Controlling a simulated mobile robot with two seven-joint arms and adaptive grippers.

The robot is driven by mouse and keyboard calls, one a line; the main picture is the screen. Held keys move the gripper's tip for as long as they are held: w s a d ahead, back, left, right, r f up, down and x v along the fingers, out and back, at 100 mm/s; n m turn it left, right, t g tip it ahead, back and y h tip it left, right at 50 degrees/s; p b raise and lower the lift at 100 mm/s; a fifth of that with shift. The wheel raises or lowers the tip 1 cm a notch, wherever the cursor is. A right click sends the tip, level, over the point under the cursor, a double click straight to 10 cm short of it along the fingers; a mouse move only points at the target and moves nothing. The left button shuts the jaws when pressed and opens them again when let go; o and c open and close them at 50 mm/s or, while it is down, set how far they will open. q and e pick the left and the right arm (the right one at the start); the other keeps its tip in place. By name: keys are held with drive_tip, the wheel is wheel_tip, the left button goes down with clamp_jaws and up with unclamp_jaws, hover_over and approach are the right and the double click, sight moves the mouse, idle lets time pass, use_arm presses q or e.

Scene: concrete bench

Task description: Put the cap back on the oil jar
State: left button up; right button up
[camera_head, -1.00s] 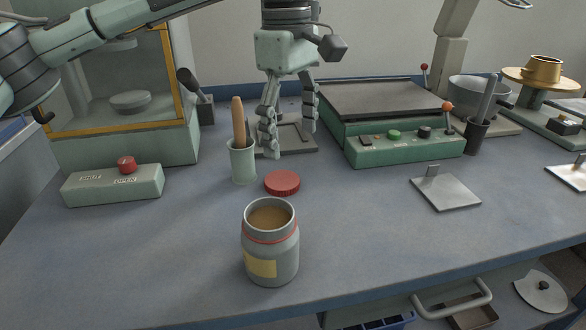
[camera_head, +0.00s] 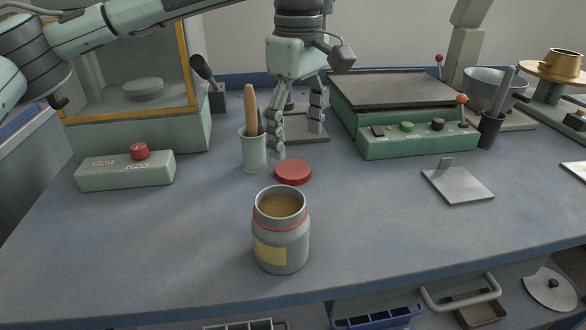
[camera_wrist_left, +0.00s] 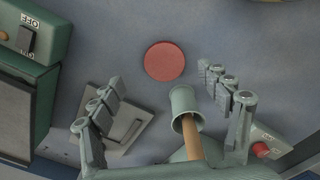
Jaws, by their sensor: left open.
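The oil jar (camera_head: 281,243) stands upright and uncapped near the bench's front, grey with a red ring, a yellow label and brown contents. The red cap (camera_head: 293,172) lies flat on the bench just behind it. My left gripper (camera_head: 298,132) points down behind the cap, open and empty, its fingers apart. In the left wrist view the cap (camera_wrist_left: 165,62) shows whole, ahead of the spread fingers (camera_wrist_left: 160,76) and not touched. Only an edge at the top of that view may be the jar; I cannot tell. My right gripper is not in view.
A cup (camera_head: 254,150) with a wooden-handled tool stands close beside the left fingers. A green hotplate unit (camera_head: 415,139) is at right, a switch box (camera_head: 126,170) at left. A small metal plate (camera_head: 458,184) lies right of the cap. The bench around the jar is clear.

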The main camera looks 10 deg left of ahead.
sight(293, 168)
use_arm(q)
drive_tip(key=f, duration=0.5)
drive_tip(key=shift+s+a, duration=0.2)
drive_tip(key=shift+a, duration=0.1)
drive_tip(key=c, duration=0.8)
